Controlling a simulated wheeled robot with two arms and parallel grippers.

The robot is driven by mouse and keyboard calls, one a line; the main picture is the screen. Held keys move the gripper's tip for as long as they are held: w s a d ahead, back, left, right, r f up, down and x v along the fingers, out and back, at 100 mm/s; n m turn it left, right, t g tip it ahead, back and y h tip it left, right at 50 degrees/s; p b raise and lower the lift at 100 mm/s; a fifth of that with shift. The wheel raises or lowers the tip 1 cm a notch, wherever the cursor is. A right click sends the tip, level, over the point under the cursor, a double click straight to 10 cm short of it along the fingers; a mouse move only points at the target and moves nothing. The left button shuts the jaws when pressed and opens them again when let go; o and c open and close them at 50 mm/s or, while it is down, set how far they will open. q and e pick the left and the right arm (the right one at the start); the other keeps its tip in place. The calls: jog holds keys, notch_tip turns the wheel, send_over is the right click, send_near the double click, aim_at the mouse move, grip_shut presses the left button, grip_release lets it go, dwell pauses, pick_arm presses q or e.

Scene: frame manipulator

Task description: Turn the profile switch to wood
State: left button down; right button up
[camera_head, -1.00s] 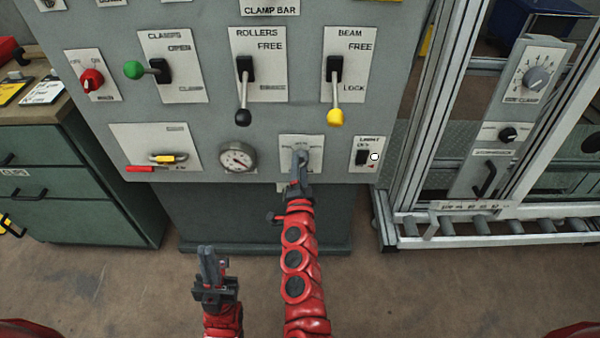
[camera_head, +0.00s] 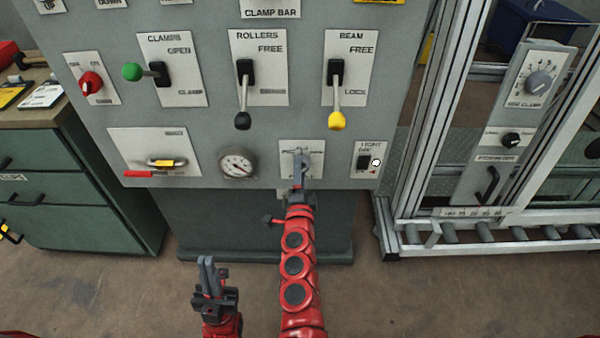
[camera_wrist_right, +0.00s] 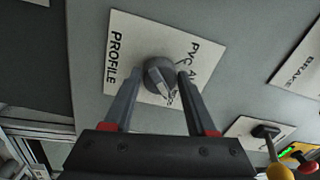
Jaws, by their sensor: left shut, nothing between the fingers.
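The profile switch (camera_wrist_right: 158,77) is a round grey knob on a white plate (camera_wrist_right: 120,28) marked PROFILE, with "PVC" and part of another word readable; I cannot read "wood". Its ridge slants toward the lower right in the wrist view. My right gripper (camera_wrist_right: 158,85) is open, its fingers on either side of the knob; the right finger is close to the knob's edge, and I cannot tell whether it touches. In the head view the right gripper (camera_head: 299,181) reaches up to the switch plate (camera_head: 288,147) and partly hides it. My left gripper (camera_head: 206,262) is shut and empty, low and away from the panel.
Above the switch are the rollers lever (camera_head: 243,100) and the yellow-tipped beam lever (camera_head: 336,100). A gauge (camera_head: 237,163) lies to its left and a light switch (camera_head: 364,162) to its right. A metal frame with rollers (camera_head: 485,235) stands at the right, green drawers (camera_head: 60,190) at the left.

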jog(key=o, duration=0.4)
jog(key=shift+c, duration=0.2)
jog(key=s+p, duration=0.1)
jog(key=s, duration=1.6)
jog(key=shift+s+f, duration=0.2)
jog(key=shift+f, duration=0.2)
